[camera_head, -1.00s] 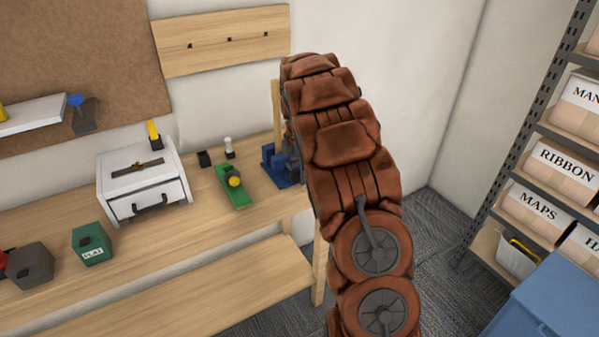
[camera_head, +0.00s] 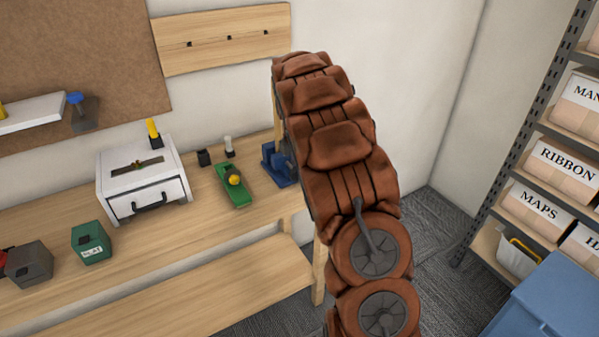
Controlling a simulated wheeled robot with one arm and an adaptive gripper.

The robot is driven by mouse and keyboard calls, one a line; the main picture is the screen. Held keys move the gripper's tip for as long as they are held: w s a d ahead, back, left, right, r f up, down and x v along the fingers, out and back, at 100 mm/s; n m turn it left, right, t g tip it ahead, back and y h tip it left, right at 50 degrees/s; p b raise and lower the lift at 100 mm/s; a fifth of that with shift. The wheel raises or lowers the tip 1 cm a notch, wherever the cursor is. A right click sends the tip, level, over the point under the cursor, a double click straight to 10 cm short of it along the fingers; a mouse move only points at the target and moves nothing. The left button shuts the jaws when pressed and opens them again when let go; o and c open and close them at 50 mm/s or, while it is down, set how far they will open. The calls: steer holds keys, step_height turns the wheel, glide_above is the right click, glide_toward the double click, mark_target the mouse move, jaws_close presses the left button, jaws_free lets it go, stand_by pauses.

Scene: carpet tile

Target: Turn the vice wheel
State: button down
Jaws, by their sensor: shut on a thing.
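A blue vice (camera_head: 272,160) stands at the right end of the wooden workbench, beside an upright wooden post. My padded brown arm rises in front of it and covers its right side. The vice's wheel cannot be made out; that side is behind my arm. My gripper is not visible, as the far end of the arm bends down out of sight behind its own links. Whether it touches the wheel cannot be seen.
Metal shelving (camera_head: 520,140) with labelled boxes and a blue bin (camera_head: 555,300) stand right.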

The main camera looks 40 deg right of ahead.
steer(key=h+b, duration=0.1)
steer(key=h, duration=0.2)
steer(key=shift+a+h+b, duration=0.2)
steer(key=shift+h+b, duration=0.15)
steer(key=shift+h, duration=0.05)
steer(key=h, duration=0.2)
steer(key=shift+a+g+h+b, duration=0.15)
steer(key=shift+g+h+b, duration=0.15)
steer(key=shift+g+h, duration=0.1)
steer(key=h+b, duration=0.1)
steer(key=h, duration=0.2)
steer(key=shift+a+h, duration=0.15)
steer(key=shift+h, duration=0.15)
steer(key=shift+a+h+b, duration=0.15)
steer(key=shift+h+b, duration=0.25)
steer(key=shift+h, duration=1.1)
steer(key=shift+g, duration=0.3)
steer(key=c, duration=1.1)
jaws_free()
steer(key=shift+r, duration=0.1)
steer(key=shift+a, duration=0.1)
